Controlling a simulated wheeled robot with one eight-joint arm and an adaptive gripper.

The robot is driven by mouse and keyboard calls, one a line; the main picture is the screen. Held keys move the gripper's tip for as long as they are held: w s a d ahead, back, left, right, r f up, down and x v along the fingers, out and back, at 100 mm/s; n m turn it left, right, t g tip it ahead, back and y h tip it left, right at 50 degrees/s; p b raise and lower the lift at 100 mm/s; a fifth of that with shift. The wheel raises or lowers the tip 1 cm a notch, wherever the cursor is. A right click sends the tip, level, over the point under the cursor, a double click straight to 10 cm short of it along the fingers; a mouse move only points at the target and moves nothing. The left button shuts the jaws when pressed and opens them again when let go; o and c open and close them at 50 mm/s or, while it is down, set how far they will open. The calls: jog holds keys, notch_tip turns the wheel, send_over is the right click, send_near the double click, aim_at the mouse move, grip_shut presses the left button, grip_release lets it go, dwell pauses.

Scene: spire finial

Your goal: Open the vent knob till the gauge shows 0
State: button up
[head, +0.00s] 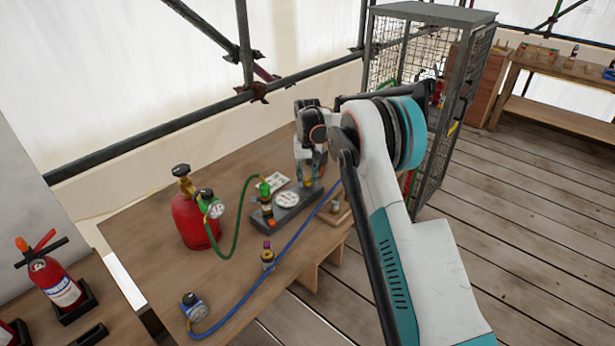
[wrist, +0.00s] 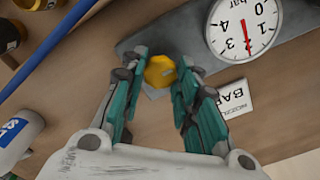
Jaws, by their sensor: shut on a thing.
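The yellow vent knob (wrist: 159,71) sits on the grey manifold block between my fingertips in the wrist view. My gripper (wrist: 163,68) is shut on the knob from above. The round white gauge (wrist: 229,18) is up and right of it; its red needle points near the 2. In the head view the gauge (head: 286,199) lies on the grey block (head: 289,219), and my gripper (head: 311,172) reaches down at the block's far end. The knob is mostly hidden there.
A red cylinder (head: 190,222) with a green hose (head: 238,226) stands left on the wooden bench (head: 150,245). A blue hose (head: 262,294) runs along the right. A printed card (wrist: 238,98) lies beside the block. A wire cage (head: 400,60) stands behind my arm.

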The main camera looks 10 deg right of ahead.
aim_at(307, 179)
jog(key=n+p, duration=0.1)
jog(key=n, duration=0.4)
jog(key=shift+n, duration=0.3)
jog(key=n, duration=0.6)
dwell(0.5)
jog(key=o, duration=1.1)
jog(key=shift+c, duration=0.2)
jog(key=shift+r, duration=0.15)
notch_tip(307, 179, up, 12)
